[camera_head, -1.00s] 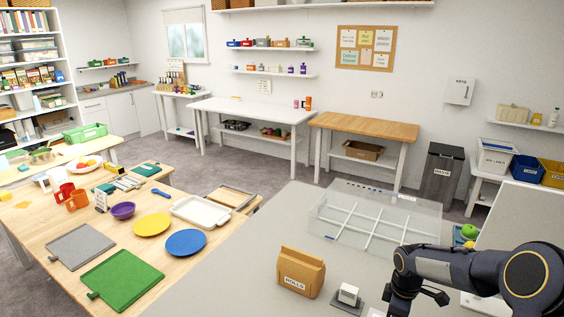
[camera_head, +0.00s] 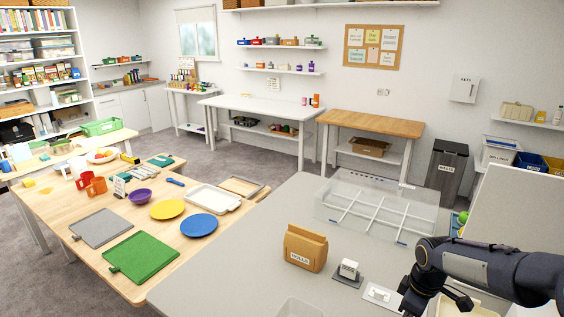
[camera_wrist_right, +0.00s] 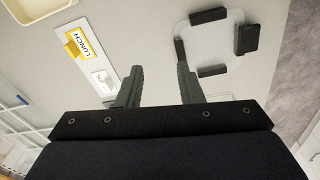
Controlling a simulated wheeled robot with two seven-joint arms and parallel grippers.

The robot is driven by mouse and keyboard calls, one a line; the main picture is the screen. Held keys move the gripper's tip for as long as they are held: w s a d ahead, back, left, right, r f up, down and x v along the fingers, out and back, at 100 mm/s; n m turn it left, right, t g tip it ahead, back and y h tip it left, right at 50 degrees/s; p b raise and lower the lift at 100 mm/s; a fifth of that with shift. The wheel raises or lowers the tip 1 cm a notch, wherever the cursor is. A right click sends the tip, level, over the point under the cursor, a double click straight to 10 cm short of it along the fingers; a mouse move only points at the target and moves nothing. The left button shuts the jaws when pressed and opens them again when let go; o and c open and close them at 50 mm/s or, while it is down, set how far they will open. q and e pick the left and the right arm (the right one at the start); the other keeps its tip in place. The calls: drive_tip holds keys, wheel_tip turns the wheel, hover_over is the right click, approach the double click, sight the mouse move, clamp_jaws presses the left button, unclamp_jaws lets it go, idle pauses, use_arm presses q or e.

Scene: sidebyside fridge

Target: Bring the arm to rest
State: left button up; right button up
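My right arm (camera_head: 480,262) comes in from the right edge in the head view, over the near right part of the grey counter (camera_head: 250,255). Its gripper cannot be made out there. In the right wrist view my right gripper (camera_wrist_right: 158,85) shows two dark fingers spread apart with nothing between them, above the grey surface. My left gripper is not in view.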

drive_tip(key=s+a+r+m+t+y+b, duration=0.1)
drive_tip(key=s+a+r+m, duration=0.1)
drive_tip(key=s, duration=0.6)
drive_tip(key=s+a+r+m+t+y+b, duration=0.1)
drive_tip(key=s+a+m, duration=0.3)
drive_tip(key=s, duration=0.4)
drive_tip(key=s+a+r+m+t+y+b, duration=0.1)
drive_tip(key=s+a+r+m, duration=0.3)
drive_tip(key=s, duration=0.4)
drive_tip(key=shift+s+m+t, duration=0.15)
drive_tip(key=shift+m+t, duration=0.55)
drive_tip(key=shift+t, duration=0.2)
